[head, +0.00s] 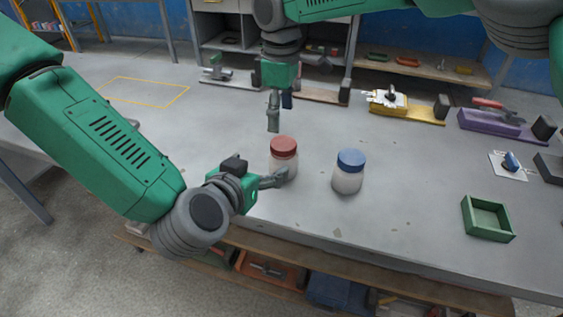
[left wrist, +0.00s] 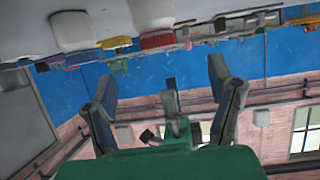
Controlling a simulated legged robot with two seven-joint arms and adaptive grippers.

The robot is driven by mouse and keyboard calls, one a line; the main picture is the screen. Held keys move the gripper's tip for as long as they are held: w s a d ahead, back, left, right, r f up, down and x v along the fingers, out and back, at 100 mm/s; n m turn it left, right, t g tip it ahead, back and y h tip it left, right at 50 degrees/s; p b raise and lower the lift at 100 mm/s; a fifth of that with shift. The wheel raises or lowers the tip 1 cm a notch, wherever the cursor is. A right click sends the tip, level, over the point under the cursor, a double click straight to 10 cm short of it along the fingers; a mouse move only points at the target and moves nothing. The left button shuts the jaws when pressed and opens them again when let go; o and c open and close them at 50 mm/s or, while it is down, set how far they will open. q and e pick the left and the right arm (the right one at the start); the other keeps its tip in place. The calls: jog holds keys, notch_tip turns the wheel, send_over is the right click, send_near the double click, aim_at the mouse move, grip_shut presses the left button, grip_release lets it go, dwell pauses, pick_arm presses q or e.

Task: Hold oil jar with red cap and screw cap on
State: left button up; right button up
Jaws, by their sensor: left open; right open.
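The oil jar (head: 284,166), pale with a red cap (head: 284,146), stands upright on the grey table. The cap sits on its top; how tightly I cannot tell. The jar (left wrist: 152,14) and its red cap (left wrist: 158,41) appear upside down in the left wrist view. My left gripper (head: 276,178) is open, low at the jar's left side, its fingers overlapping the jar in the head view; contact is unclear. Its spread fingers (left wrist: 165,88) show in the left wrist view. My right gripper (head: 279,110) is open, pointing down above and behind the red cap, apart from it.
A similar jar with a blue cap (head: 349,171) stands just right of the oil jar. A green tray (head: 488,219) lies at the right. A yellow fixture (head: 404,107) and a purple one (head: 500,125) line the back. The table's front edge is close.

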aim_at(278, 153)
pick_arm(q)
jog(key=x, duration=1.2)
jog(key=shift+s+d, duration=0.2)
jog(key=shift+d, duration=0.15)
pick_arm(e)
jog(key=shift+d, duration=0.4)
pick_arm(q)
jog(key=shift+w+a+f, duration=0.15)
jog(key=shift+w, duration=0.35)
pick_arm(e)
jog(key=shift+a, duration=0.35)
jog(key=shift+d, duration=0.15)
pick_arm(q)
jog(key=shift+d, duration=0.25)
jog(key=shift+c, duration=0.4)
pick_arm(e)
jog(key=shift+d, duration=0.1)
pick_arm(q)
jog(key=shift+d, duration=0.1)
grip_shut()
pick_arm(e)
jog(key=shift+d, duration=0.1)
pick_arm(q)
jog(key=shift+a, duration=0.25)
pick_arm(e)
jog(key=shift+s, duration=0.1)
